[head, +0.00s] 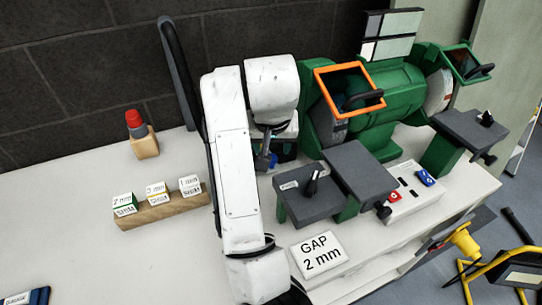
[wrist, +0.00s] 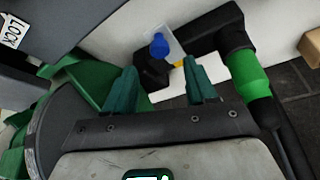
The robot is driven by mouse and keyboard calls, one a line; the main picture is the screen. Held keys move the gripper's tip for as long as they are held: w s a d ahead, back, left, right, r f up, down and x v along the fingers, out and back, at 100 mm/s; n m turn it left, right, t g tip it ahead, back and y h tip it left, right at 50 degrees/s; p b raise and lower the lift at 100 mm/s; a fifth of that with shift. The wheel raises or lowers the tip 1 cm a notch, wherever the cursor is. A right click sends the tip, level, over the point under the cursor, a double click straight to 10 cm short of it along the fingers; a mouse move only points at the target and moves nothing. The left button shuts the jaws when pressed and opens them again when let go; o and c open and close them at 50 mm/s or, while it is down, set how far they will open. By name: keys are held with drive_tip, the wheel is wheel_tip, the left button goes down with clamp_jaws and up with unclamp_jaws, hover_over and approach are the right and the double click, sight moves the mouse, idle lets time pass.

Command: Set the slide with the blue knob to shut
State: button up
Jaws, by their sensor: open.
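The blue knob (wrist: 159,45) shows in the wrist view at the upper middle. It is on a pale, thin slide plate (wrist: 172,42) set at a dark fitting, with a small yellow patch beside it. Whether the slide is open or shut I cannot tell. My gripper (wrist: 160,72) has its two teal fingers spread apart with nothing between them. The knob appears beyond the fingertips, roughly in line with the gap; touching is not visible. In the head view my white arm reaches down beside the grinder and hides most of this spot.
A green bench grinder (head: 375,108) with an orange-framed shield (head: 348,88) stands right of my arm. Grey tool rests and a "GAP 2 mm" card (head: 320,253) are in front. A shim block (head: 160,211) is at left. A dark pipe with a green sleeve (wrist: 248,76) is close right of the fingers.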

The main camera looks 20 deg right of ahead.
sight(272, 154)
drive_tip(key=x, duration=0.5)
drive_tip(key=shift+w+f, duration=0.15)
drive_tip(key=shift+f, duration=0.25)
clamp_jaws()
idle(0.4)
